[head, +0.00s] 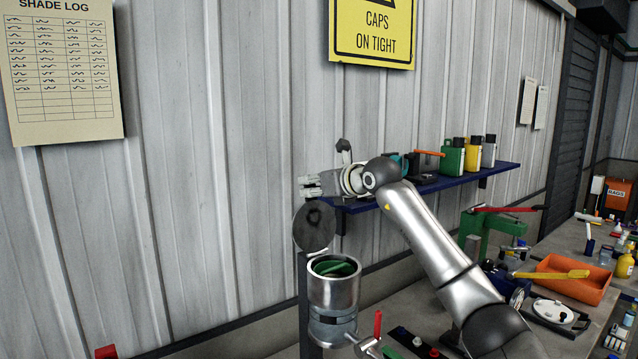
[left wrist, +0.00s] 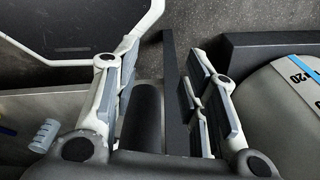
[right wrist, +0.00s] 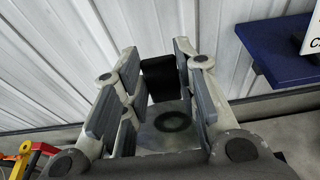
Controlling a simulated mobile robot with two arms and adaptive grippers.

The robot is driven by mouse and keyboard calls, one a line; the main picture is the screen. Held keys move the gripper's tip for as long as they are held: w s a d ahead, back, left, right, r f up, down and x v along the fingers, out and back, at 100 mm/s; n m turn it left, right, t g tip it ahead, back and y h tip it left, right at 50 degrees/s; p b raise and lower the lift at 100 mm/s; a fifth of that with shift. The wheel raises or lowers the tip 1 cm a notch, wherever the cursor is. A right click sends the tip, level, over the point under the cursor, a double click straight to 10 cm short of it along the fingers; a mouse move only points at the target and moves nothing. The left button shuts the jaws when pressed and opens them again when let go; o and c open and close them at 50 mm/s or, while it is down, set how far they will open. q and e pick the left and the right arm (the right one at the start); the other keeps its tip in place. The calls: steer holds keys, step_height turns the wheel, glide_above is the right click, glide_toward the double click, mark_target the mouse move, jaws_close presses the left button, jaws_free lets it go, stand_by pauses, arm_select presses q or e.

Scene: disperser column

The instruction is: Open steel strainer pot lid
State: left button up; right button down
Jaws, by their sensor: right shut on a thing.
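The steel strainer pot (head: 333,291) stands below my right gripper in the head view, its mouth uncovered with green inside. Its round grey lid (head: 314,227) stands up steeply at the pot's back left edge. My right gripper (head: 309,187) is just above the lid. In the right wrist view, my right gripper (right wrist: 160,62) is shut on a black block (right wrist: 159,78), which looks like the lid's handle; a grey surface with a dark ring (right wrist: 172,122) shows beyond. My left gripper (left wrist: 152,80) shows only in the left wrist view, fingers apart, with a dark bar (left wrist: 177,100) showing between them.
A blue wall shelf (head: 430,184) with several bottles is behind my right arm. A red-handled valve (head: 377,325) sits at the pot's lower right. An orange tray (head: 570,278) and a green press (head: 485,228) stand on the bench to the right.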

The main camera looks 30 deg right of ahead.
steer(key=shift+w+r, duration=0.5)
steer(key=shift+w, duration=0.1)
steer(key=shift+w+p, duration=0.25)
steer(key=shift+p, duration=0.05)
arm_select(q)
steer(key=shift+r, duration=0.6)
arm_select(e)
steer(key=shift+r, duration=0.1)
steer(key=c, duration=1.6)
jaws_free()
steer(key=o, duration=0.5)
steer(key=shift+w+a+f, duration=0.1)
steer(key=shift+w+f, duration=0.45)
steer(key=shift+s, duration=0.25)
arm_select(q)
steer(key=shift+s, duration=0.1)
arm_select(e)
steer(key=v, duration=1.1)
steer(key=shift+s+r, duration=0.1)
steer(key=shift+s, duration=0.25)
arm_select(q)
steer(key=shift+f, duration=0.1)
